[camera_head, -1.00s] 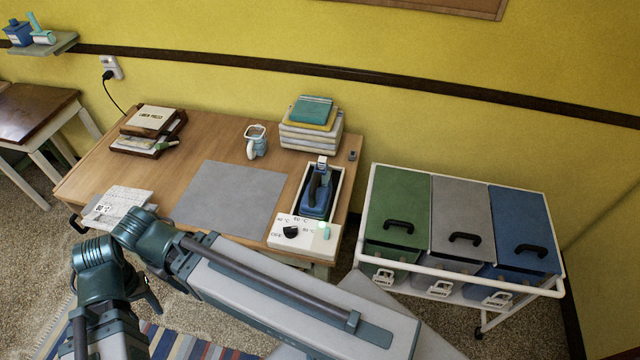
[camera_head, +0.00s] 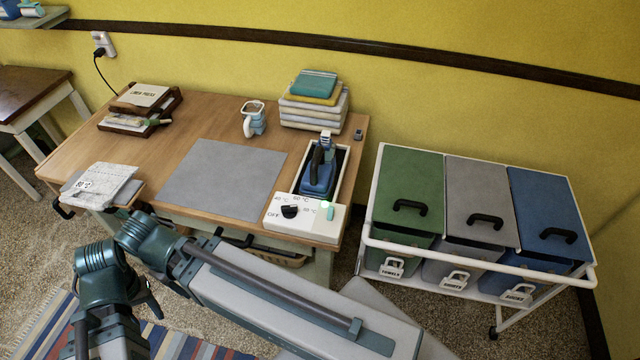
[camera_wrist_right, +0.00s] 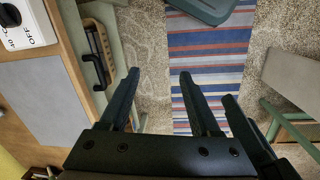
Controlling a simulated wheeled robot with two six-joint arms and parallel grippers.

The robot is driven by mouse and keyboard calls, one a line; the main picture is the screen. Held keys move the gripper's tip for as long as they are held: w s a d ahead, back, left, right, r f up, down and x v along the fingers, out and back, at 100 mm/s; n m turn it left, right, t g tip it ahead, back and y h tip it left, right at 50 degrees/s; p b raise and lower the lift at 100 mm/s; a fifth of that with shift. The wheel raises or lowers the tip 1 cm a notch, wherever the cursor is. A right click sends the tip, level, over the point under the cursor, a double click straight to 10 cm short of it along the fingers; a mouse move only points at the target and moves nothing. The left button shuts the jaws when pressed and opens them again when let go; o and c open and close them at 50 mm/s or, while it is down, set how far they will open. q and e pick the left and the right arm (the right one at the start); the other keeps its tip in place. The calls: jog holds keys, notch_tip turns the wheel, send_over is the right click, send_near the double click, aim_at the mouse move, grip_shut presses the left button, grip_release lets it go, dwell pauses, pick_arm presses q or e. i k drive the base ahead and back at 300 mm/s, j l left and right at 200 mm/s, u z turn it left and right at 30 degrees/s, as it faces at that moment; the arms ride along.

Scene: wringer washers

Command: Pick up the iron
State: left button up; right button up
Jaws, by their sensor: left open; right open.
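The iron (camera_head: 318,181), blue with a dark handle, sits in an open-topped white-rimmed holder (camera_head: 344,172) at the right end of the wooden table (camera_head: 170,150). A white control panel (camera_head: 322,226) with a black dial and a small green light is at the holder's front. My left gripper (camera_head: 148,293) is only partly visible, low at the left, well away from the iron. My right gripper (camera_wrist_right: 156,84) is open and empty in the right wrist view, over floor and rug. That view shows the panel's corner (camera_wrist_right: 25,25) but not the iron.
A cart with green, grey and blue bins (camera_head: 480,195) stands to the right. A drawer handle (camera_wrist_right: 96,55) sticks out from the table front. A striped rug (camera_wrist_right: 212,65) lies below.

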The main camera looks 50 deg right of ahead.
aim_at(317, 181)
jog(key=k+z, duration=0.1)
jog(key=z, duration=0.85)
jog(key=k+l+z, duration=0.1)
jog(key=z, duration=0.4)
jog(key=l+z, duration=0.15)
jog(key=z, duration=0.3)
